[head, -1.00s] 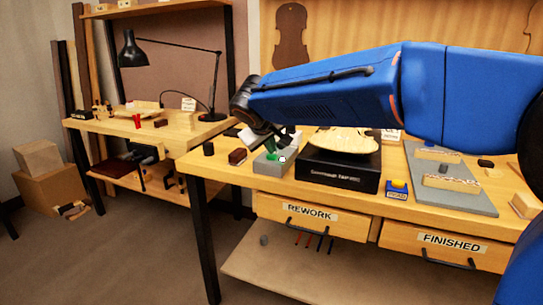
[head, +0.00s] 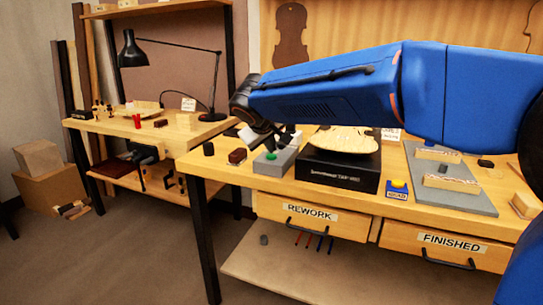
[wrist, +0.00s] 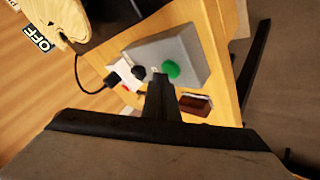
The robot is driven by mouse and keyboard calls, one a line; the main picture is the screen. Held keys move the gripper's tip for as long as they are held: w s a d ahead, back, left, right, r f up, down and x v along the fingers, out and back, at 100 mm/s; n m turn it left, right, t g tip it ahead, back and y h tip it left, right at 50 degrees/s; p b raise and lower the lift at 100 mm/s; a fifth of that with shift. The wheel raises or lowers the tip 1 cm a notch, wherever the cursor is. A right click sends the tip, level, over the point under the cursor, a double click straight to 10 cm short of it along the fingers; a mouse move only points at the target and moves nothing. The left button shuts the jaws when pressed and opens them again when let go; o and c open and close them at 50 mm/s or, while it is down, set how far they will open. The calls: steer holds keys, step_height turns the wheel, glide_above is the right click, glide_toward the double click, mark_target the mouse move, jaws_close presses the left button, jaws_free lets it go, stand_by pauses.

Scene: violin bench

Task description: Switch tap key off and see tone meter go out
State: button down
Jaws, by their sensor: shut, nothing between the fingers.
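A grey box with a round green button (head: 271,155) sits near the front left of the right bench; it also shows in the wrist view (wrist: 185,50). I cannot tell for certain whether this is the tap key. Beside it in the wrist view is a white piece (wrist: 122,73) with black round parts, a red spot and a black cable; it may be the tone meter. No glow shows on either. My gripper (head: 278,143) is just above the grey box. In the wrist view its dark fingers (wrist: 161,85) are together, empty, and partly hide the box's near edge.
A black case (head: 338,174) bearing a pale violin plate (head: 343,140) stands right of the box. A dark red block (head: 237,156) lies to its left. A grey mat (head: 450,195) lies further right.

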mark_target(270, 157)
steer(key=shift+r, duration=3)
steer(key=shift+a, duration=0.1)
